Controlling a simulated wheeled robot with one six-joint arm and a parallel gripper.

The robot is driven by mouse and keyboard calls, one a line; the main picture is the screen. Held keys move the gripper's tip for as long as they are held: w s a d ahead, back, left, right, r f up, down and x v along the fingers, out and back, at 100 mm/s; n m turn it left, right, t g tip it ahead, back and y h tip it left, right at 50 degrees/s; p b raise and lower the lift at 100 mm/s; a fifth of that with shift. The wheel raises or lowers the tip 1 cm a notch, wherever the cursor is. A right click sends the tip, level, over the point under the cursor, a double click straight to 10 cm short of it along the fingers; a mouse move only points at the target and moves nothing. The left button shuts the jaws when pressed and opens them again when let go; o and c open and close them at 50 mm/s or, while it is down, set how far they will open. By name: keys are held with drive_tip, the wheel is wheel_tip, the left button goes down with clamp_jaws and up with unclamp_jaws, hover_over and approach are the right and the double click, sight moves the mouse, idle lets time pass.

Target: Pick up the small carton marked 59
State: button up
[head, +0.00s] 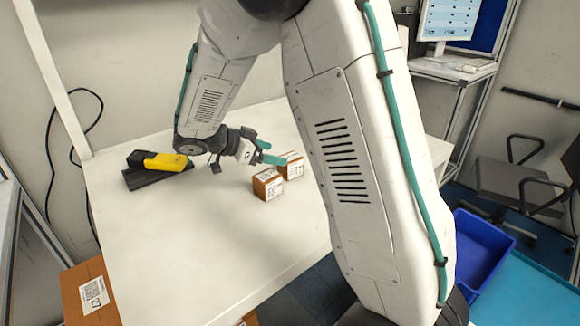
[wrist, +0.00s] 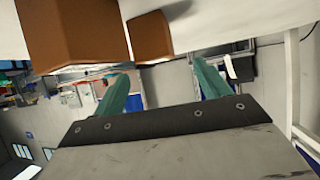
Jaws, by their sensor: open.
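Two small brown cartons with white labels stand on the white table: a nearer carton (head: 266,185) and a farther carton (head: 292,167) just behind it to the right. Their label numbers are too small to read, so I cannot tell which is marked 59. My gripper (head: 272,153), with teal fingers, is open beside the farther carton, at its left. In the wrist view my open gripper (wrist: 160,74) has nothing between its fingers. A larger-looking brown carton (wrist: 70,32) and a smaller-looking one (wrist: 150,38) show beyond the fingertips, at the top.
A yellow and black scanner (head: 165,161) lies on a black stand at the table's back left. A large orange carton (head: 92,292) marked 27 is below the table's left edge. A blue bin (head: 480,250) stands on the right. The table's front (head: 190,235) is clear.

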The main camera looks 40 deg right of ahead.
sight(289, 157)
drive_tip(key=x, duration=0.5)
drive_tip(key=shift+s+d, duration=0.2)
drive_tip(key=shift+s, duration=0.05)
drive_tip(key=c, duration=1.2)
